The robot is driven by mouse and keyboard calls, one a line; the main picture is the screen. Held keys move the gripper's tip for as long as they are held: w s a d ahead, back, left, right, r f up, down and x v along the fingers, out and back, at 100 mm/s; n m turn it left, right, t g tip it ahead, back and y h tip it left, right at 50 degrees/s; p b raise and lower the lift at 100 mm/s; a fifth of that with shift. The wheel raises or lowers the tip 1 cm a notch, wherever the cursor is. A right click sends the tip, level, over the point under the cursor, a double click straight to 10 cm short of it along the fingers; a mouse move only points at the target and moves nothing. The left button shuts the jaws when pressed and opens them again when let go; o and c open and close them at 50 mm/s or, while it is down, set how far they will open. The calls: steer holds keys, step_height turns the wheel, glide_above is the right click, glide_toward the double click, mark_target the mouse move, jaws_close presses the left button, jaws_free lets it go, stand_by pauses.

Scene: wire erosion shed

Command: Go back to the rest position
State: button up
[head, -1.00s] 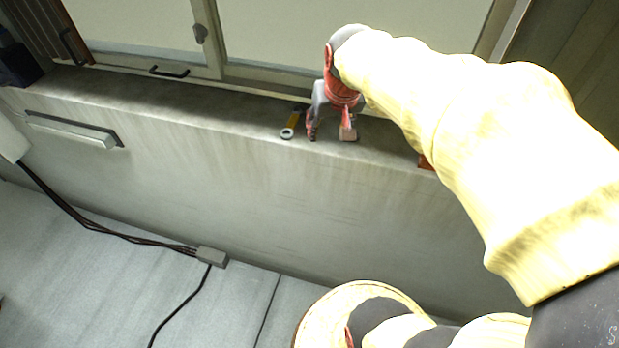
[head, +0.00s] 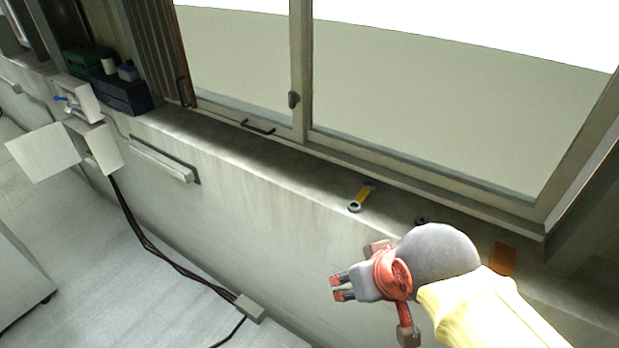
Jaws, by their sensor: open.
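My gripper (head: 392,291), red and grey, hangs in the air in front of the sill at the lower right of the head view. Its jaws are open, with pinkish pads spread apart and nothing seen between them. My pale yellow sleeved arm reaches in from the lower right corner. A yellow-handled tool with a grey ring end (head: 361,198) lies on the window sill (head: 255,165), up and left of the gripper and apart from it.
A small dark ring (head: 421,220) and an orange-brown block (head: 503,258) are on the sill near my arm. A dark blue box (head: 122,94) and a green box (head: 88,62) stand far left. Open white wall boxes and cables are below them. The floor at left is largely clear.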

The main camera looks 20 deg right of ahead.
step_height(320, 180, down, 24)
steer(key=b, duration=2.3)
steer(key=shift+r, duration=0.2)
steer(key=shift+c, duration=0.5)
